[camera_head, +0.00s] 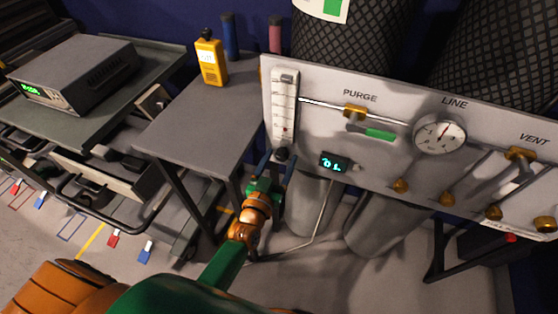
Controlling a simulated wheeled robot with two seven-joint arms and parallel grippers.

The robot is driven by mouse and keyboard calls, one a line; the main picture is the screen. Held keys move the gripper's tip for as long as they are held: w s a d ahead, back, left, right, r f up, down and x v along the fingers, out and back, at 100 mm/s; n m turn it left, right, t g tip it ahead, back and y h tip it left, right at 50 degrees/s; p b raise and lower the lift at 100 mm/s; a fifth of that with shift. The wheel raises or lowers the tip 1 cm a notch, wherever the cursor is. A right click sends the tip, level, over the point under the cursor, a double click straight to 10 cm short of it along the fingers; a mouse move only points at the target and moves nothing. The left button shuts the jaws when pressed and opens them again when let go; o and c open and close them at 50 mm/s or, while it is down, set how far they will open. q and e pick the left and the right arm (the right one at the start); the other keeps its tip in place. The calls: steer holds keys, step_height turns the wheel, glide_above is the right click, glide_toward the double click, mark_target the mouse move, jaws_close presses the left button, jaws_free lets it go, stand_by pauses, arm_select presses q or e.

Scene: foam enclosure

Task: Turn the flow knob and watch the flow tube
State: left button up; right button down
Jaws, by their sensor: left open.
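The flow tube (285,108) is a clear upright tube with a scale, mounted at the left end of the white panel. A small dark red mark shows low inside it. The dark flow knob (282,153) sits just below the tube. My left gripper (277,163) is open, with its dark fingers on either side of the knob. I cannot tell whether the fingers touch it. My right gripper is not in view.
The white panel (374,162) carries a PURGE valve with a green handle (380,134), a round gauge (439,133) and a small lit display (334,162). A grey table (200,125) with a yellow meter (210,60) stands to the left, beside a cart.

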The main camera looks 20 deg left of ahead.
arm_select(q)
steer(key=shift+w, duration=0.2)
steer(key=shift+s, duration=0.1)
steer(key=shift+c, duration=0.2)
jaws_close()
